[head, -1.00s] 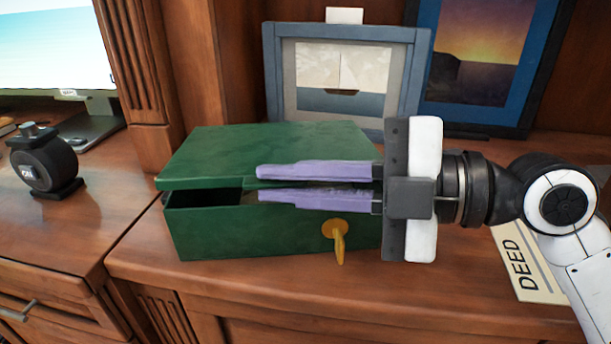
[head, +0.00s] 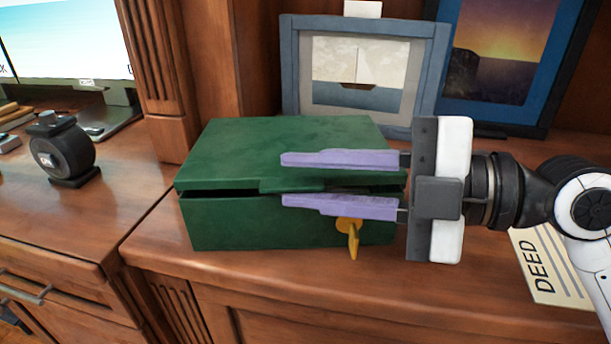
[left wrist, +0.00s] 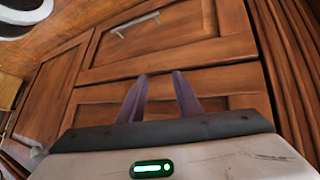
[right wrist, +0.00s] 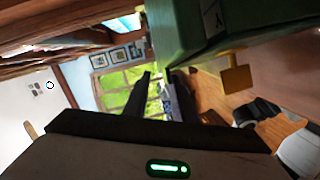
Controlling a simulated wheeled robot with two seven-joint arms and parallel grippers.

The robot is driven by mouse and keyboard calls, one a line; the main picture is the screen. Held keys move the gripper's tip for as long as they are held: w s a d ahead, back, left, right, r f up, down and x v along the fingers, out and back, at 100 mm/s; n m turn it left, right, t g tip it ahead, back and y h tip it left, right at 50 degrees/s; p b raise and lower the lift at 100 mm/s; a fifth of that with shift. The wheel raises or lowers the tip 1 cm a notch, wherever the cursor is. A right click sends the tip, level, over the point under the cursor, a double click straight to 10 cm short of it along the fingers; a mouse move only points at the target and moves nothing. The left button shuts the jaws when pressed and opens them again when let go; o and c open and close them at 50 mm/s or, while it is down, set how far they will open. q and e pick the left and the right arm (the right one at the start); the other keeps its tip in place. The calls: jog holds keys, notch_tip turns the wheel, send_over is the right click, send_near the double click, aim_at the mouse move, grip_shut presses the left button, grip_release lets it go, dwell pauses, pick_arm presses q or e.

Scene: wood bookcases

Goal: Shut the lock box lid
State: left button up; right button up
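The green lock box (head: 230,220) stands on the wood desk in the head view. Its lid (head: 280,150) is nearly down, with a narrow dark gap along the front. A yellow key (head: 351,236) sticks out of the front at the right. My right gripper (head: 285,180) reaches across the box front from the right, its fingers apart, one level with the lid and one below the gap. The box (right wrist: 180,30) and key (right wrist: 235,75) also show in the right wrist view. My left gripper (left wrist: 160,90) is open and empty, facing drawer fronts.
A grey framed boat picture (head: 360,75) and a blue framed sunset picture (head: 500,60) stand behind the box. A paper marked DEED (head: 545,270) lies to the right. A black round device (head: 62,150) and a monitor (head: 70,45) are at the left.

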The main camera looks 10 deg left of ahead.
pick_arm(q)
jog(key=shift+s+a, duration=0.1)
jog(key=shift+a, duration=0.05)
pick_arm(e)
jog(key=d+r, duration=0.1)
jog(key=d, duration=0.8)
jog(key=shift+s+d+r, duration=0.2)
jog(key=shift+s, duration=0.25)
